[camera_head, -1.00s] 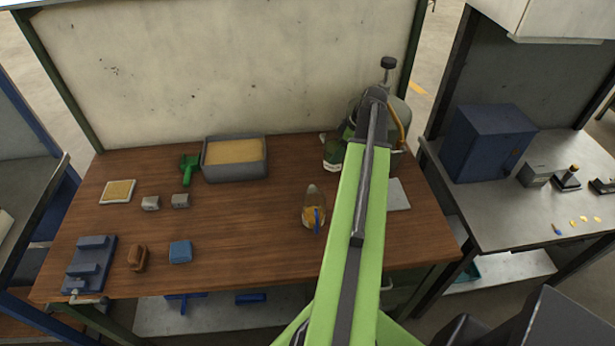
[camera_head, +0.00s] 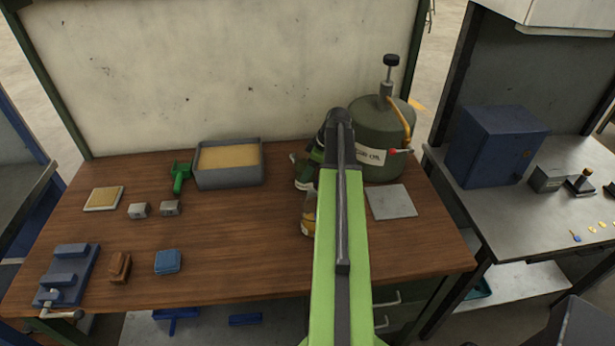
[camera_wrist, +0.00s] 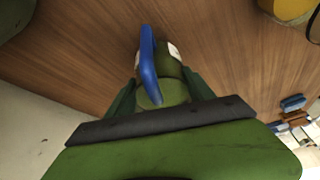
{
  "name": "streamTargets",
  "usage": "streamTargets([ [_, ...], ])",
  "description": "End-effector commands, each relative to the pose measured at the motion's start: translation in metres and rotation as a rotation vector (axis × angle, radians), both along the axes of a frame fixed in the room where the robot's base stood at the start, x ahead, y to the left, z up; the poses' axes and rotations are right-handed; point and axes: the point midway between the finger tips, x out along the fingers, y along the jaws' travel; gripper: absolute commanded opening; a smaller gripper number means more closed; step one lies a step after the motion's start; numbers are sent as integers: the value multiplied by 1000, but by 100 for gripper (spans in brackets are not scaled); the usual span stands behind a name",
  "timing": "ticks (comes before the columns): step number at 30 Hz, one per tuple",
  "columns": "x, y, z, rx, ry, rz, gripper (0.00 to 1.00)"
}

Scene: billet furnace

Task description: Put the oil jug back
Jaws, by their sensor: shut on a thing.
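A green jug with a white label (camera_head: 303,171) is at the back of the wooden bench, left of the green oil drum (camera_head: 385,130). In the wrist view the jug (camera_wrist: 155,93) has a blue handle. My gripper (camera_wrist: 160,80) is shut on it, with dark fingers on either side. In the head view my arm hides most of my gripper. Whether the jug touches the bench is unclear. An amber jug (camera_head: 307,213) stands in front of it, partly behind my arm.
A grey square plate (camera_head: 391,202) lies right of my arm. A grey sand-filled tray (camera_head: 229,180), a green tool (camera_head: 180,176), small blocks and a blue vise (camera_head: 68,273) are to the left. The bench's front middle is clear. A blue cabinet (camera_head: 500,145) stands on the right-hand table.

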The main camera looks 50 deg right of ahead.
Motion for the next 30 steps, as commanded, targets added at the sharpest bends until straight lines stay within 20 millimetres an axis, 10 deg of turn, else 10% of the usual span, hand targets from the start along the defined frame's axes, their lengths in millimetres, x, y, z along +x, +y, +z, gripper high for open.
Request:
streamTargets([
  [8,0,0,-2,0,0,1,0],
  [9,0,0,-1,0,0,1,64],
  [13,0,0,0,0,0,1,81],
  [30,-5,-2,24,0,0,1,83],
])
